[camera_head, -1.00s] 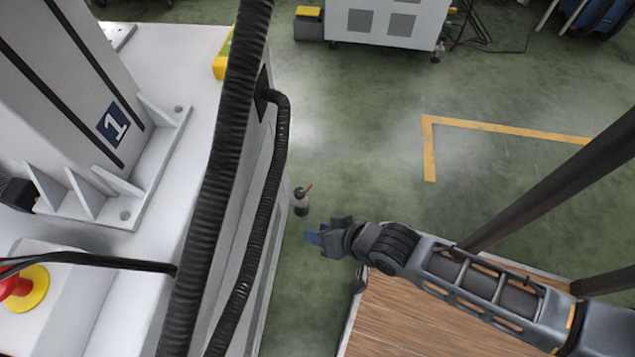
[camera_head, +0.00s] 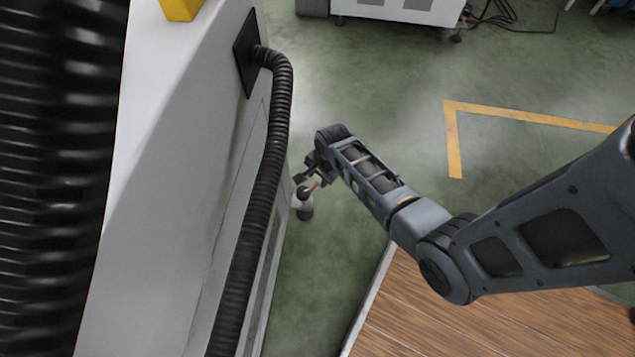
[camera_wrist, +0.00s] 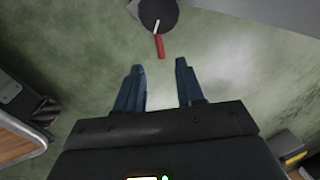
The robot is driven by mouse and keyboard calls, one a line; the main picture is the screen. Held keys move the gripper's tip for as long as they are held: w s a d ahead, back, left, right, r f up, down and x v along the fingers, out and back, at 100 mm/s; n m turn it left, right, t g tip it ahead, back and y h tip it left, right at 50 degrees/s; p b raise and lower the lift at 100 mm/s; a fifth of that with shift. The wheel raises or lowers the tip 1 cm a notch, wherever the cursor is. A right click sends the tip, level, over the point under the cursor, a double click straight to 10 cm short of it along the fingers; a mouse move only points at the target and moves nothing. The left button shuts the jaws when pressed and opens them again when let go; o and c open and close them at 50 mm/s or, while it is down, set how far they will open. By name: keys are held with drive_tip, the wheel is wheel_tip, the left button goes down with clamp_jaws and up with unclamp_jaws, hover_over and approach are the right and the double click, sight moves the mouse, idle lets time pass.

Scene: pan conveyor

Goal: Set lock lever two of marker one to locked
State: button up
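A small post (camera_head: 303,205) with a dark top and a red-tipped lever (camera_head: 315,186) stands on the floor beside the white machine. In the wrist view the post's dark round top (camera_wrist: 157,12) is at the upper edge, and the red lever (camera_wrist: 160,46) points down toward my fingers. My gripper (camera_wrist: 160,66) is open and empty, with its two blue fingers apart. The lever's tip lies just beyond the gap between the fingertips, not between them. In the head view my gripper (camera_head: 308,176) is close to the post, its fingers partly hidden. No number marker shows now.
The white machine (camera_head: 180,150) with a thick black hose (camera_head: 262,170) stands left of my arm. A large ribbed hose (camera_head: 50,180) fills the left edge. A wooden platform (camera_head: 425,320) is at lower right. Green floor with a yellow line (camera_head: 453,140) is open beyond.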

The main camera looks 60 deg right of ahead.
sight(315, 186)
drive_tip(key=f+b, duration=0.1)
drive_tip(key=f, duration=0.2)
drive_tip(key=w+f+b, duration=0.1)
drive_tip(key=f+b, duration=0.1)
drive_tip(key=f, duration=0.1)
drive_tip(key=shift+w+d+f, duration=0.1)
drive_tip(key=shift+w, duration=0.05)
drive_tip(key=shift+c, duration=0.5)
clamp_jaws()
